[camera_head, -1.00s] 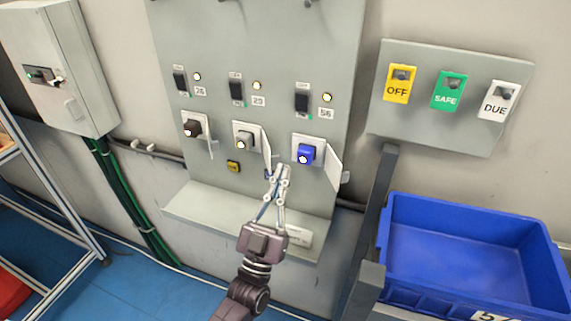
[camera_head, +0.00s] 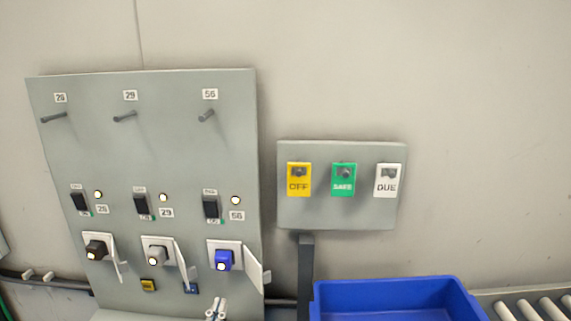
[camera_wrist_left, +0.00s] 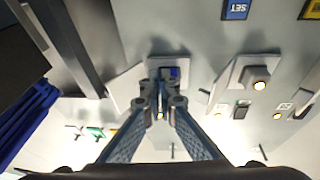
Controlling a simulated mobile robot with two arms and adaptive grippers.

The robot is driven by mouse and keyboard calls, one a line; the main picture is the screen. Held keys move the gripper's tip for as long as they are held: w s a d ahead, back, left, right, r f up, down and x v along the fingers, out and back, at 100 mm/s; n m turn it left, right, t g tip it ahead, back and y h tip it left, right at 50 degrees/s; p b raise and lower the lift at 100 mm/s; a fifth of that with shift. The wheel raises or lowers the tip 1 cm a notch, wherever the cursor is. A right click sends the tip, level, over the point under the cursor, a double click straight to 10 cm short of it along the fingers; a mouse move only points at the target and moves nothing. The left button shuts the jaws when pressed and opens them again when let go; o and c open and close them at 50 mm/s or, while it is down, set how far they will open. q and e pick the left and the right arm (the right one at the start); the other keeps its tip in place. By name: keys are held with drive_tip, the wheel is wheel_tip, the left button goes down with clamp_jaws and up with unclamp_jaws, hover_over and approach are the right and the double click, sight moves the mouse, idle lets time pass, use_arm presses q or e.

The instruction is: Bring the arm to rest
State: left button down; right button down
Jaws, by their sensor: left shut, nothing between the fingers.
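My left gripper (camera_head: 216,309) shows only its fingertips at the bottom edge of the head view. They are together, with nothing between them, below the blue connector (camera_head: 223,261) under number 56. In the left wrist view the shut fingers (camera_wrist_left: 164,84) are in front of the blue connector (camera_wrist_left: 175,72) and partly cover it. I cannot tell the gap between them. The rest of the left arm is out of the head view. My right gripper is in neither view.
The grey panel (camera_head: 150,160) carries pegs, switches and lit connectors with open flaps. A smaller board (camera_head: 340,215) holds OFF, SAFE and DUE tags. A dark post (camera_head: 305,270), a blue bin (camera_head: 395,290) and a roller conveyor (camera_head: 530,306) are at lower right.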

use_arm(q)
drive_tip(key=s+f+g, duration=0.1)
drive_tip(key=f, duration=0.2)
drive_tip(key=s+f+g, duration=0.1)
drive_tip(key=f+g, duration=0.1)
drive_tip(key=s+f+g, duration=0.1)
drive_tip(key=f+g, duration=0.1)
drive_tip(key=f, duration=0.1)
drive_tip(key=shift+s+d+f+m, duration=0.25)
drive_tip(key=shift+f+m, duration=0.05)
drive_tip(key=s+a+f+g+y, duration=0.15)
drive_tip(key=s+f+g, duration=0.25)
drive_tip(key=s, duration=0.4)
drive_tip(key=s+a+f+g+y, duration=0.1)
drive_tip(key=s+a+f+g, duration=0.2)
drive_tip(key=s, duration=0.6)
drive_tip(key=s+a+f+g+y, duration=0.1)
drive_tip(key=s+f+g, duration=0.35)
drive_tip(key=s, duration=0.35)
wheel_tip(320, 180, down, 26)
drive_tip(key=s+g, duration=0.2)
drive_tip(key=s+a+f+g, duration=0.1)
drive_tip(key=s+a+f, duration=0.2)
drive_tip(key=s+f, duration=1.2)
drive_tip(key=shift+s+f, duration=0.35)
drive_tip(key=shift+s, duration=0.6)
